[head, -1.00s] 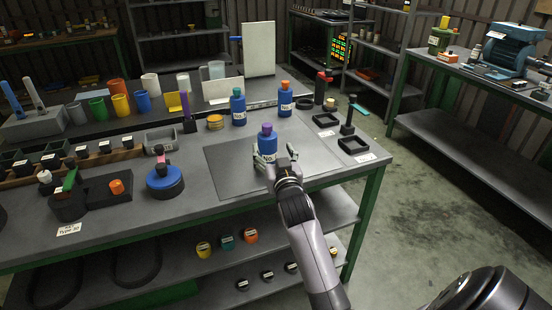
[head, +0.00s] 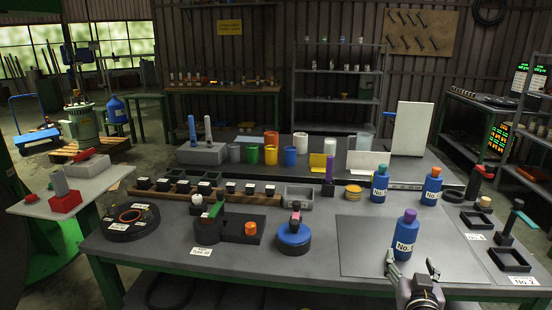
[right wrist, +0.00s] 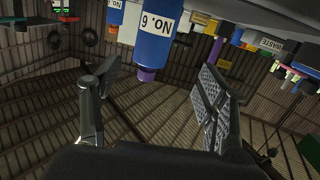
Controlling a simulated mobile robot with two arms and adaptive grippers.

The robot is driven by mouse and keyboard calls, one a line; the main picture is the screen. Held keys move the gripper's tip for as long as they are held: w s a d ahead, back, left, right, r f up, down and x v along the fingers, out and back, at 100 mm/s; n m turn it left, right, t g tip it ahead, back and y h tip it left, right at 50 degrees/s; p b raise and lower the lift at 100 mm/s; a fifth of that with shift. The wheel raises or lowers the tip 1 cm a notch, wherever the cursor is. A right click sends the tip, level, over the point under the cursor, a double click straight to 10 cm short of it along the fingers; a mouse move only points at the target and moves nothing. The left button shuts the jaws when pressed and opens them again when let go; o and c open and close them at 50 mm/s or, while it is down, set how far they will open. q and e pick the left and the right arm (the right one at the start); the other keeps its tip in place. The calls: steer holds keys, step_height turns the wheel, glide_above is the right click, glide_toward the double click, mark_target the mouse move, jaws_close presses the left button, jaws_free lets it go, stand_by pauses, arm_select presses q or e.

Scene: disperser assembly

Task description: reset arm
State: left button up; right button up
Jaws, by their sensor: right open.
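My right gripper (head: 412,264) is open and empty at the front right of the workbench, with its two fingers spread apart. A blue bottle with a purple cap (head: 403,240) stands upright on the grey mat (head: 360,262), just beyond the fingers. In the right wrist view the same bottle (right wrist: 157,35), labelled No. 6, appears upside down beyond my open fingers (right wrist: 155,90) and clear of them. My left gripper is not in view.
Black square frames (head: 510,259) lie at the right edge. A blue round device (head: 293,239) and a dark stand (head: 208,230) are left of the mat.

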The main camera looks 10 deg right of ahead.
steer(key=s+a+f+n+g+y, duration=0.1)
steer(key=s+a+f+g+y, duration=0.1)
steer(key=s+a+f+g, duration=0.3)
steer(key=s+a+f+n+y, duration=0.1)
steer(key=s+a+f+n, duration=0.15)
steer(key=s+f, duration=0.4)
steer(key=s+a+f+n+g+y, duration=0.15)
steer(key=s+a+f+g, duration=0.3)
steer(key=s, duration=0.55)
steer(key=s+a+f+n+g+y, duration=0.1)
steer(key=s+a+f+g+y, duration=0.15)
steer(key=s+a, duration=0.45)
steer(key=s+d+f+g+p, duration=0.1)
steer(key=s+f, duration=0.1)
steer(key=f, duration=1.1)
steer(key=s+d+f+p, duration=0.1)
steer(key=s+f, duration=0.1)
steer(key=f, duration=1.1)
steer(key=s+d+f+g+h, duration=0.1)
steer(key=s+d+f, duration=0.2)
steer(key=s+f, duration=1.1)
steer(key=shift+s+d+f+g, duration=0.2)
steer(key=shift+s+f+g, duration=0.1)
steer(key=shift+s, duration=0.95)
